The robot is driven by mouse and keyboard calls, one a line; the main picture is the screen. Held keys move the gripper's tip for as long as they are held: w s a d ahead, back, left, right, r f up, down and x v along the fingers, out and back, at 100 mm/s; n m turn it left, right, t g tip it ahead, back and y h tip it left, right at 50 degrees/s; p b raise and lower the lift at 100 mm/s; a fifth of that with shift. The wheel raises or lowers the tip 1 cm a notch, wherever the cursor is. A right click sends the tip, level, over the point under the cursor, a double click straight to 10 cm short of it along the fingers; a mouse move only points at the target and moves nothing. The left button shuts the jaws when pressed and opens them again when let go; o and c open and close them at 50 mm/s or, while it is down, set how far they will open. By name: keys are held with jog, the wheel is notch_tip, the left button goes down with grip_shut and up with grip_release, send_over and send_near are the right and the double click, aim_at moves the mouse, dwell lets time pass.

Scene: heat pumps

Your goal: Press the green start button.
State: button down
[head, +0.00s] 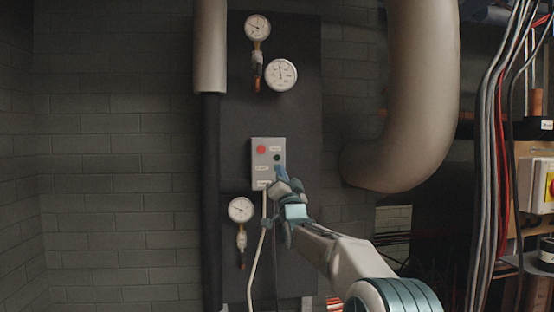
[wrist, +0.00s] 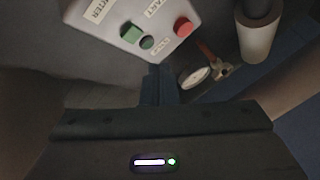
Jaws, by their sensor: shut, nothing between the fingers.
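A grey control box (head: 256,180) is mounted on the dark wall panel, with a red button (head: 261,149) at upper left and a dark green round button (head: 277,157) lower right of it. My gripper (head: 280,172) is shut and empty, just below the green button in the head view. Its fingertips (wrist: 158,75) appear apart from the box in the wrist view; contact is unclear.
Pressure gauges hang above the box (head: 281,75) and below left (head: 240,209). A thick pipe (head: 415,90) curves down on the right, and a vertical pipe (head: 210,50) stands left. Cables (head: 262,245) drop from the box. Wires (head: 490,150) hang far right.

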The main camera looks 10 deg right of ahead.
jog(key=shift+w+p, duration=1.05)
jog(key=shift+w, duration=0.65)
jog(key=shift+w, duration=0.1)
dwell(0.7)
jog(key=shift+w, duration=0.35)
jog(key=shift+w+p, duration=0.3)
dwell(0.5)
jog(key=shift+s+f+b, duration=0.1)
jog(key=shift+s+b, duration=0.05)
jog(key=shift+b, duration=0.25)
jog(key=shift+s, duration=0.15)
jog(key=shift+s+b, duration=0.3)
jog(key=shift+b, duration=0.5)
jog(key=shift+s, duration=0.15)
